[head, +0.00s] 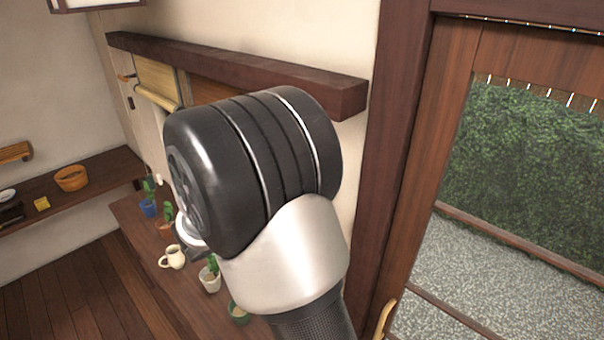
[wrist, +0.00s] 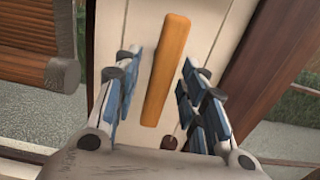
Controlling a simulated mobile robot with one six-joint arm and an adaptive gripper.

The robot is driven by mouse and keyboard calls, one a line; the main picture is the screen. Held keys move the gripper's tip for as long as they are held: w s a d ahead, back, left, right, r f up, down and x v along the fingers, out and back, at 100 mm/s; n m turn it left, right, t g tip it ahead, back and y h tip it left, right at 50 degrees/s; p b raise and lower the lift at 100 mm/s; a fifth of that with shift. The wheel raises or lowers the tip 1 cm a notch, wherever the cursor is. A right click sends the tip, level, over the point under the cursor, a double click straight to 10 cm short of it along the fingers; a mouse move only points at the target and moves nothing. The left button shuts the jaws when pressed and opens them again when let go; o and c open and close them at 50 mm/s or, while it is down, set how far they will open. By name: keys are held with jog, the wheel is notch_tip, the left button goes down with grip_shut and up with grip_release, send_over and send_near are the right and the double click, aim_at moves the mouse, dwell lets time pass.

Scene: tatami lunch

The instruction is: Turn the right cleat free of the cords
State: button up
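In the wrist view, an orange-brown wooden bar (wrist: 166,70), which looks like a cleat, stands lengthwise and slightly tilted against a pale panel. My gripper (wrist: 158,78) is open, with one blue-padded finger on each side of the bar. Gaps show between the pads and the wood, and I cannot tell how deep the bar sits between them. A small dark brown knob (wrist: 170,143) shows below the bar. No cord wrapped on the bar is clear to me. In the head view my arm hides the gripper and this bar.
In the head view a dark beam (head: 240,72) crosses the wall above a rolled blind (head: 158,84). A shelf below holds small potted plants and a cream mug (head: 173,257). A wooden door frame (head: 398,150) stands close on the right, with a hedge outside.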

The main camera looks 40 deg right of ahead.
jog(key=s+a, duration=0.1)
jog(key=a, duration=1)
jog(key=shift+a, duration=0.25)
jog(key=s+a+f+m+g+y+b, duration=0.2)
jog(key=s+f+m+y+b, duration=0.8)
jog(key=s+f, duration=0.6)
jog(key=s+a+f+m+t+y+b, duration=0.1)
jog(key=a+f+m+t+y+b, duration=0.1)
jog(key=a+f+m+y+b, duration=0.2)
jog(key=s+a+f+m+t+y+b, duration=0.1)
jog(key=a+f+m+t+y+b, duration=0.2)
jog(key=a, duration=0.6)
jog(key=f+m+y+b, duration=0.1)
jog(key=m+b, duration=0.1)
jog(key=shift+s+f+t+b, duration=0.3)
jog(key=shift+s+f, duration=0.05)
jog(key=shift+s, duration=0.05)
